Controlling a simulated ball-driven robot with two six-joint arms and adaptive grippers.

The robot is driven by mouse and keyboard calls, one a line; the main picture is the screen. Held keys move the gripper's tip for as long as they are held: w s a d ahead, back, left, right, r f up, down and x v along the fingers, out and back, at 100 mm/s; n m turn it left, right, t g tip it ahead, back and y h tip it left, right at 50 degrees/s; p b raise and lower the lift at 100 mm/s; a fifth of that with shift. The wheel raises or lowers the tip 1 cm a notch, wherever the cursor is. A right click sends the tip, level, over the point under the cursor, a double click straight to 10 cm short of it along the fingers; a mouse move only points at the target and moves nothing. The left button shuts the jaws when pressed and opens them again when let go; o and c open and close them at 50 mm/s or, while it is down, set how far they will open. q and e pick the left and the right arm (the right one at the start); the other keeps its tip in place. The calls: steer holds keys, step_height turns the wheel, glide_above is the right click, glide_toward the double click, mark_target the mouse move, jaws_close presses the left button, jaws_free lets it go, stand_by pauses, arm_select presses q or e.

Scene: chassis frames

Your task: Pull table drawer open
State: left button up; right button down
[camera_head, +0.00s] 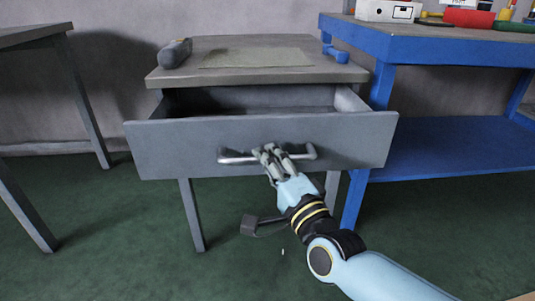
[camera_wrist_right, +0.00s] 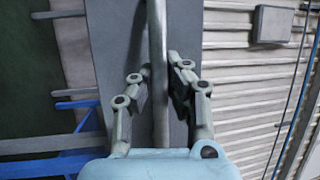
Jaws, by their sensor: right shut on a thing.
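The small grey table has a wide drawer (camera_head: 180,150) that stands partly open, with its dark inside showing behind the front panel. A metal bar handle (camera_head: 235,157) runs across the drawer front. My right gripper (camera_head: 268,151) is on the handle, right of its middle. In the right wrist view, the fingers of my right gripper (camera_wrist_right: 160,90) stand on both sides of the handle bar (camera_wrist_right: 157,40), closed around it. My left gripper does not show in either view.
The grey tabletop (camera_head: 180,72) bears a flat mat (camera_head: 255,58), a dark cylindrical object (camera_head: 175,53) and a blue tool (camera_head: 335,52). A blue workbench (camera_head: 440,47) stands close on the right. A grey table (camera_head: 30,35) is at left.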

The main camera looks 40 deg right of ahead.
steer(key=shift+f, duration=0.15)
steer(key=c, duration=1.3)
jaws_free()
steer(key=shift+s, duration=0.15)
steer(key=v, duration=1.1)
steer(key=shift+s, duration=0.35)
